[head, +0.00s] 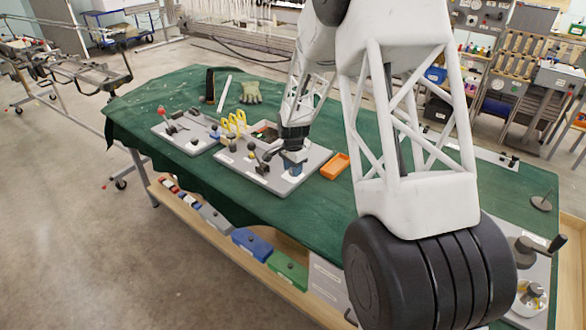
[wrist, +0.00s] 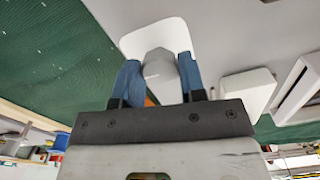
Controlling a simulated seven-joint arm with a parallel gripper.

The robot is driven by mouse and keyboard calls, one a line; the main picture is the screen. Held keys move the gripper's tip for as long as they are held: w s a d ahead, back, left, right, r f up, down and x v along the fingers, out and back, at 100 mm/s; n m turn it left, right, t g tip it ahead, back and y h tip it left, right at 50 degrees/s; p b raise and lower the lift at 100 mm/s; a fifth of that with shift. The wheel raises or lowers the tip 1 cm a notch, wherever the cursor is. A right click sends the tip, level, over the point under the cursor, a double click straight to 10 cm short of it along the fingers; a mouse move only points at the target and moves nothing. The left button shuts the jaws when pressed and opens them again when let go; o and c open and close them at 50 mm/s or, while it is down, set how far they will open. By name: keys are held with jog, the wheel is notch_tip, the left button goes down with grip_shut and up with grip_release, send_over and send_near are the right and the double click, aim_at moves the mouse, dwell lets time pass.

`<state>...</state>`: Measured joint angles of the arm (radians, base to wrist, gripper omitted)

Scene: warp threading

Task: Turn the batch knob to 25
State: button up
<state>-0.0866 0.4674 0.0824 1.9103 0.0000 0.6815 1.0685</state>
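A grey knob (wrist: 159,68) on a white plate (wrist: 133,42) shows in the wrist view, between the two blue fingers of my gripper (wrist: 160,75). The fingers stand apart, one on each side of it, with little or no gap at the tips; I cannot tell whether they press on it. In the head view my gripper (head: 292,160) points down at the right part of a grey panel (head: 290,186) on the green table. There the fingers and arm hide the knob. No scale or number can be read in either view, so the knob's setting cannot be told.
An orange tray (head: 335,166) lies just right of the panel. Black levers (head: 262,165) and yellow loops (head: 234,122) stand left of my gripper. A crank (head: 535,246) stands at the right.

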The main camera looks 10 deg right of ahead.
jog(key=c, duration=0.4)
jog(key=shift+n, duration=0.3)
jog(key=n, duration=0.7)
jog(key=shift+n, duration=0.4)
jog(key=n, duration=0.4)
jog(key=shift+n, duration=0.3)
jog(key=n, duration=0.5)
